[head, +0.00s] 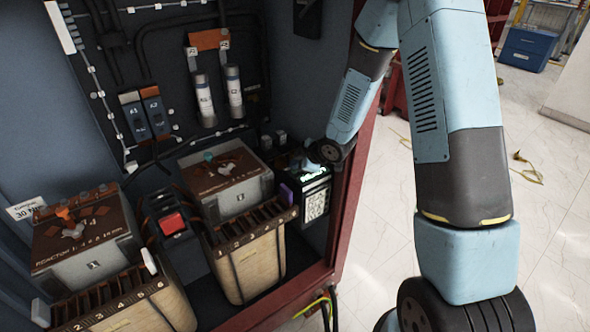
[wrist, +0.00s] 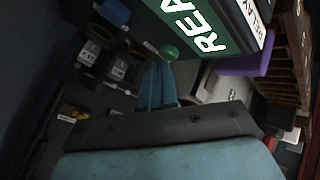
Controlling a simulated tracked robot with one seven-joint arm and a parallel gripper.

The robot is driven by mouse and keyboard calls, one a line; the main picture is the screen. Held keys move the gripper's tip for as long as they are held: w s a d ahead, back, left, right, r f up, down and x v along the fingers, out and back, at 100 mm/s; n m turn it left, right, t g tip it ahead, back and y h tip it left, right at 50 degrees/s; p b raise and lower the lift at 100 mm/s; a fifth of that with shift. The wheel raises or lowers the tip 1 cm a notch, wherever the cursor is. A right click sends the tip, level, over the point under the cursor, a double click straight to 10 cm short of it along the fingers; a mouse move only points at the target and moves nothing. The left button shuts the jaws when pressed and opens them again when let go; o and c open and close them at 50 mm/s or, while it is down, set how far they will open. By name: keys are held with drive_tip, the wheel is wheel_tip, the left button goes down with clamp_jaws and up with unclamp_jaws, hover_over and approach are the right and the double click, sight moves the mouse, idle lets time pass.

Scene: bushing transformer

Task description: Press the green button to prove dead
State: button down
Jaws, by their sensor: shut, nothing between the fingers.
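The green button (wrist: 168,51) shows in the wrist view as a small round green knob beside the tester's lit green display, which reads "REA" before the frame cuts it off. My gripper (wrist: 160,68) is shut and empty, with its narrow blue fingers pointing at the button. The tips appear at or very close to it; I cannot tell whether they touch. In the head view the tester (head: 316,200) stands at the cabinet's right side with a glowing green screen and a white label. My gripper (head: 308,166) is over its top, and the button is hidden there.
A red button (head: 172,222) on a black box sits further left. Numbered wooden bins (head: 255,260) and reactor boxes (head: 226,180) fill the cabinet floor left of the tester. A purple part (wrist: 245,64) adjoins the tester. The red cabinet edge (head: 352,190) is close on the right.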

sight(296, 173)
idle(0.7)
drive_tip(key=shift+r, duration=0.75)
drive_tip(key=shift+r, duration=0.1)
wheel_tip(296, 173, up, 5)
drive_tip(key=shift+f, duration=0.1)
idle(0.9)
